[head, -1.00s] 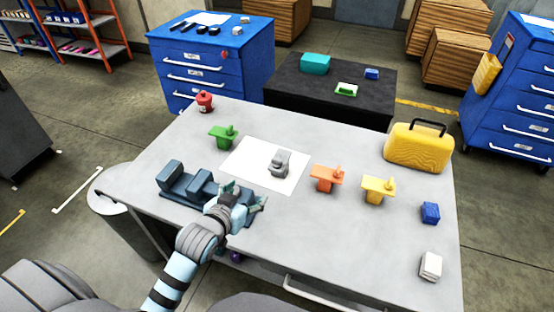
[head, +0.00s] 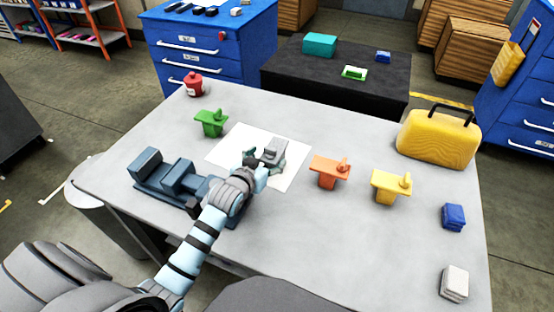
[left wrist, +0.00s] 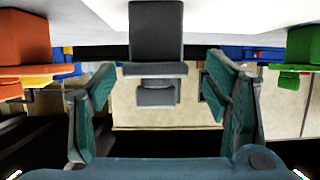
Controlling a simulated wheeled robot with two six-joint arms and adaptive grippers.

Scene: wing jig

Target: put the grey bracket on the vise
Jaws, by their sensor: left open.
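The grey bracket (head: 275,147) stands on the white sheet in the middle of the table. In the left wrist view the bracket (left wrist: 156,30) shows ahead, between the fingers in the picture. My left gripper (head: 263,163) is open, close in front of the bracket, and its fingers partly cover it. In the left wrist view the two green fingers (left wrist: 158,88) are spread apart with nothing gripped. The blue-grey vise (head: 178,176) sits at the table's left front, its right end hidden behind my left arm. My right gripper is out of view.
A green part (head: 211,122) and a red container (head: 194,86) stand at the back left. Orange (head: 329,172) and yellow (head: 390,186) parts stand right of the white sheet (head: 228,146). A yellow case (head: 438,140), blue block (head: 453,217) and white block (head: 454,283) are farther right.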

